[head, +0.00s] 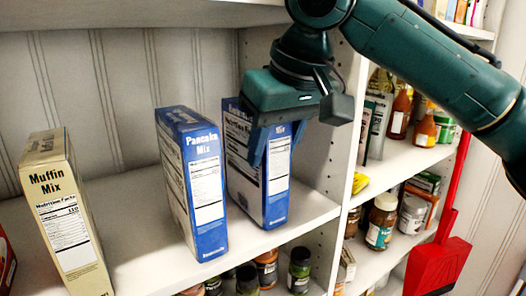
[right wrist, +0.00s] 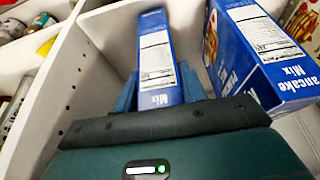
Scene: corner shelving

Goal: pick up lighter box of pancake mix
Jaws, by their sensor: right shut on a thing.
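Two blue pancake mix boxes stand upright, apart from each other, on the white shelf. My right gripper (head: 270,145) is at the top of the right-hand blue box (head: 277,180), fingers shut on its sides. In the right wrist view this box (right wrist: 157,55) shows between the fingers, its top hidden behind the gripper. I cannot tell whether its base is off the shelf. The other blue box (head: 205,195) stands to its left with "Pancake Mix" printed on it, and also shows in the right wrist view (right wrist: 265,50). The pictures do not show which box is lighter. My left gripper is not in view.
A tan muffin mix box (head: 65,215) stands farther left on the same shelf. A white upright divider (head: 345,150) is close on the right. Beyond it are shelves with jars (head: 381,220) and bottles. A red dustpan (head: 438,265) hangs at far right. Spice jars (head: 300,268) stand below.

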